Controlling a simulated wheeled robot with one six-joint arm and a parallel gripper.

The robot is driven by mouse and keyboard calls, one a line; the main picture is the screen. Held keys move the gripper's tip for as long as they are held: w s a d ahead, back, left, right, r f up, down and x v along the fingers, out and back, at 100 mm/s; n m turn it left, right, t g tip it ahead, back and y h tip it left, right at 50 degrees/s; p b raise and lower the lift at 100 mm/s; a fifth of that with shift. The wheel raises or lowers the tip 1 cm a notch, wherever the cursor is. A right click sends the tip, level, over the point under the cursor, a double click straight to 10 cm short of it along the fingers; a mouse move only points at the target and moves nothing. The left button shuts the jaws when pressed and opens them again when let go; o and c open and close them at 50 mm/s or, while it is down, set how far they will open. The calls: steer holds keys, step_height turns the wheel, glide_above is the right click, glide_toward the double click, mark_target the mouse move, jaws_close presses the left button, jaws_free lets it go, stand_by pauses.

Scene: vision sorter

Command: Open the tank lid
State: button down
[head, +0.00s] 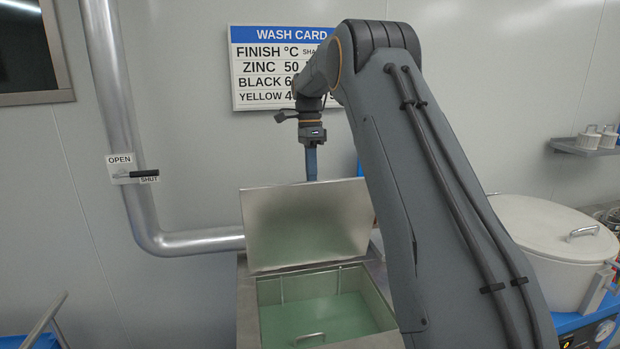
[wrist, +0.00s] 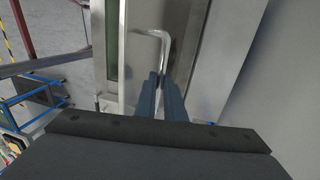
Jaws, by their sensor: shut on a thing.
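The tank (head: 247,300) is a steel box with green liquid (head: 320,315) visible inside. Its steel lid (head: 308,225) stands raised at the back edge of the opening, tilted close to upright. My gripper (head: 311,178) is behind the lid's top edge, and the lid hides its fingertips in the head view. In the wrist view my gripper (wrist: 162,78) is shut on the bent metal lid handle (wrist: 165,45). The lid (wrist: 142,60) shows around the handle there.
A pipe (head: 110,90) with an OPEN/SHUT lever (head: 138,174) runs down the wall at the left. A wash card (head: 265,65) hangs behind my arm. A large round lidded pot (head: 550,225) stands at the right. A small bent handle (head: 310,337) shows inside the tank.

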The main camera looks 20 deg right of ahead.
steer(key=shift+f, duration=0.4)
steer(key=c, duration=1.8)
jaws_free()
steer(key=shift+c, duration=0.2)
steer(key=shift+r, duration=0.2)
step_height(320, 180, up, 8)
steer(key=w+b, duration=0.1)
steer(key=b, duration=0.2)
steer(key=shift+w+d+f, duration=0.15)
steer(key=shift+w, duration=0.05)
